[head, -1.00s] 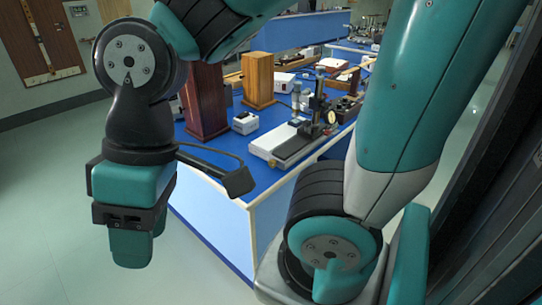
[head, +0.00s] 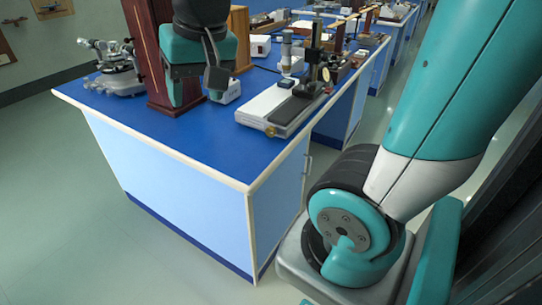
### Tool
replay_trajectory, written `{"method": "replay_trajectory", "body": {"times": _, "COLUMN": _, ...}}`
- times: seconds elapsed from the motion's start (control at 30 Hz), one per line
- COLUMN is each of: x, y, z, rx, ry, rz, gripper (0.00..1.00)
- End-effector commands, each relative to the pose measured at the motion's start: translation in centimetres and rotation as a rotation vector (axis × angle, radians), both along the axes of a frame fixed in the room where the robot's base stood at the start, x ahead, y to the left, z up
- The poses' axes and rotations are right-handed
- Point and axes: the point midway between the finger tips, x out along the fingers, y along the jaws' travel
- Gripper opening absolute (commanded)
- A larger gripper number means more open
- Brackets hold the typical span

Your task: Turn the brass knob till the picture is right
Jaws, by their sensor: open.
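A brass-coloured knob (head: 270,131) is on the near end of a long white and black instrument (head: 285,106) with upright posts, at the right front of the blue bench. The knob is small here, and I cannot see which way it is turned. No displayed picture shows in this view. My gripper (head: 184,96) hangs over the left part of the bench, to the left of the instrument and apart from the knob. Its jaws are open, with nothing seen between them. My arm hides part of the wooden box behind it.
A tall dark wooden box (head: 150,60) stands just behind my gripper. A silver instrument (head: 113,70) stands at the left. The bench's blue top (head: 195,128) is bare along the front. More benches stand behind.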

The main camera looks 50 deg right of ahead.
Motion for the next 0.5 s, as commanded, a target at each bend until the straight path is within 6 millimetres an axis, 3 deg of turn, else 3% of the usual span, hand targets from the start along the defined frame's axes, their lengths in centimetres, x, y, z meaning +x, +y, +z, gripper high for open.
{"method": "replay_trajectory", "body": {"times": 0.03, "x": 0.8, "y": -2.5, "z": -3.4, "rx": -0.010, "ry": -0.020, "rz": -0.147, "gripper": 0.59}}
{"method": "replay_trajectory", "body": {"times": 0.2, "x": 1.3, "y": -10.5, "z": -6.1, "rx": -0.026, "ry": -0.092, "rz": -0.639, "gripper": 0.59}}
{"method": "replay_trajectory", "body": {"times": 0.33, "x": 0.4, "y": -14.8, "z": -7.2, "rx": -0.022, "ry": -0.145, "rz": -0.929, "gripper": 0.59}}
{"method": "replay_trajectory", "body": {"times": 0.5, "x": -0.7, "y": -17.8, "z": -7.4, "rx": -0.014, "ry": -0.188, "rz": -1.141, "gripper": 0.59}}
